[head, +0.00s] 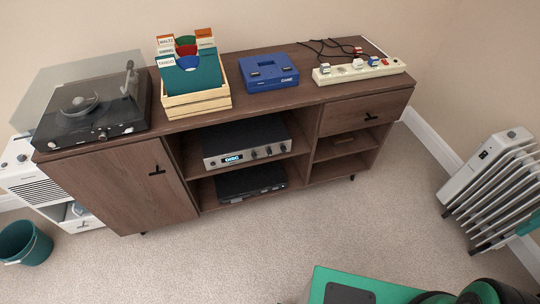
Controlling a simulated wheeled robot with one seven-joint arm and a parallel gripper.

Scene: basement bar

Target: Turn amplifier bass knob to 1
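The amplifier (246,134) sits on the upper middle shelf of the brown cabinet (130,190). Its silver front panel faces me. A lit display (232,158) on the left of the panel appears to read DISC. To the right of the display is a row of dark round knobs (268,152). Their labels and pointer marks are too small to read, so I cannot tell which is the bass knob or where it is set. My gripper is not in view.
A black device (250,182) lies on the shelf below. The cabinet top holds a turntable (90,107), record crate (197,103), blue case (268,73) and power strip (360,70). A heater (495,180) stands right, a bin (25,243) left. Carpet before the cabinet is clear.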

